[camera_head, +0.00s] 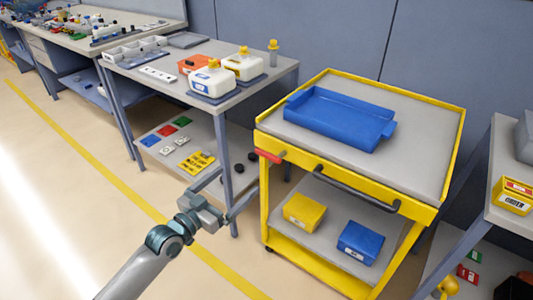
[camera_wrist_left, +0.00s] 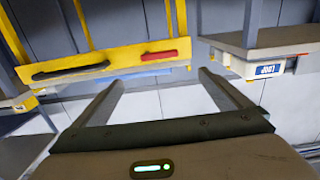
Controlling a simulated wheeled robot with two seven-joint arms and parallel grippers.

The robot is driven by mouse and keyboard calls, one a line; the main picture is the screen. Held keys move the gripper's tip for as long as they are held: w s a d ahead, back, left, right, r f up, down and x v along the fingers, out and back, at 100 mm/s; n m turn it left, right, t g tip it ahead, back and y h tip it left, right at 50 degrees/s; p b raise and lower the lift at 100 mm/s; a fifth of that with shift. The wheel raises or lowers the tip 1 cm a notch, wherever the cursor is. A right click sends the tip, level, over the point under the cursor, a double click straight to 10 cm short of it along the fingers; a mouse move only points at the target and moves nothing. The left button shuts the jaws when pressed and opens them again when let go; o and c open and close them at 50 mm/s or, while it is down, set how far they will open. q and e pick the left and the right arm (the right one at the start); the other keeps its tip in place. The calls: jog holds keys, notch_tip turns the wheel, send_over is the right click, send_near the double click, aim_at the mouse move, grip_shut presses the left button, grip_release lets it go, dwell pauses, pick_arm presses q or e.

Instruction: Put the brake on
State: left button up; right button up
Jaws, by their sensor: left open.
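The yellow cart (camera_head: 345,185) stands at the centre right in the head view. A red lever (camera_head: 269,156), apparently the brake, sits at the front left corner of its top rail. In the left wrist view the red lever (camera_wrist_left: 160,57) lies on the yellow rail, beyond the fingertips and roughly between them. My left gripper (camera_head: 240,181) is open and empty, in front of and left of the cart corner, a little lower than the lever. Its two fingers (camera_wrist_left: 160,80) also show apart in the left wrist view. My right gripper is not in view.
A black handle (camera_head: 357,188) runs along the cart's front. A blue tray (camera_head: 340,118) lies on top; yellow (camera_head: 304,212) and blue (camera_head: 360,242) boxes are on its lower shelf. A grey table (camera_head: 246,96) with white jugs stands left of the cart, its leg near my gripper.

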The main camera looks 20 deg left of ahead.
aim_at(266, 155)
pick_arm(q)
jog(key=x, duration=1.5)
jog(key=shift+w+d+p, duration=0.2)
jog(key=shift+w+p, duration=0.1)
jog(key=shift+w, duration=0.05)
jog(key=shift+w+d, duration=0.2)
jog(key=shift+w, duration=0.45)
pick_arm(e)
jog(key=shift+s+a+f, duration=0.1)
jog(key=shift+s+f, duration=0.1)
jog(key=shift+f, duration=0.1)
